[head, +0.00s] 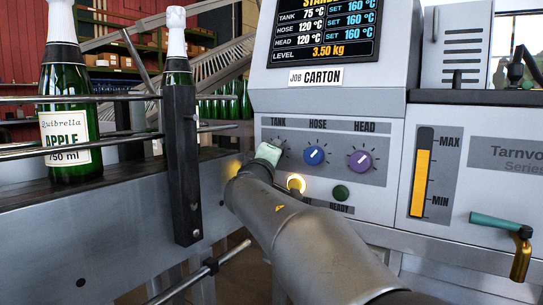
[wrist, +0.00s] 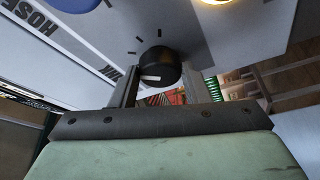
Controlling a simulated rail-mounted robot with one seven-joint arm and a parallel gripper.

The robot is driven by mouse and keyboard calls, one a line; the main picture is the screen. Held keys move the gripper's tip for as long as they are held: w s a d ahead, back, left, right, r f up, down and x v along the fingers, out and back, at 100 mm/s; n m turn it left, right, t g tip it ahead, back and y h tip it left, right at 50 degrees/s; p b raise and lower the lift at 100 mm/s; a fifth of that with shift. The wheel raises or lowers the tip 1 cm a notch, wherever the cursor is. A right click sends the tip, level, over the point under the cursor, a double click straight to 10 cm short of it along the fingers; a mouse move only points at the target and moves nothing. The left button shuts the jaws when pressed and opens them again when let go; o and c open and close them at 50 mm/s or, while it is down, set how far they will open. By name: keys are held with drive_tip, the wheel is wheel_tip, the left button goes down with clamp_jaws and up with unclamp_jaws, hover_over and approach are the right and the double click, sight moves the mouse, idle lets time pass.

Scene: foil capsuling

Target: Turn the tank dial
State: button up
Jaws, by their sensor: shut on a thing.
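The tank dial (wrist: 158,66) is a black round knob with a white pointer line, seen in the wrist view below its TANK label. My gripper (wrist: 161,80) has one finger on each side of it and is shut on it. In the head view my gripper (head: 268,153) is at the left end of the dial panel, under the TANK label, and hides the tank dial. The screen (head: 323,33) reads TANK 75 °C with SET 160 °C.
The blue hose dial (head: 314,155) and purple head dial (head: 360,161) sit to the right of my gripper. A lit amber lamp (head: 296,184) and a dark green READY button (head: 341,192) are below. A conveyor (head: 110,210) with green bottles (head: 67,100) stands at left.

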idle(0.3)
drive_tip(key=o, duration=1)
drive_tip(key=shift+s, duration=0.1)
drive_tip(key=p+v, duration=0.1)
drive_tip(key=v, duration=1.6)
drive_tip(key=shift+a+p, duration=0.15)
drive_tip(key=shift+p, duration=0.25)
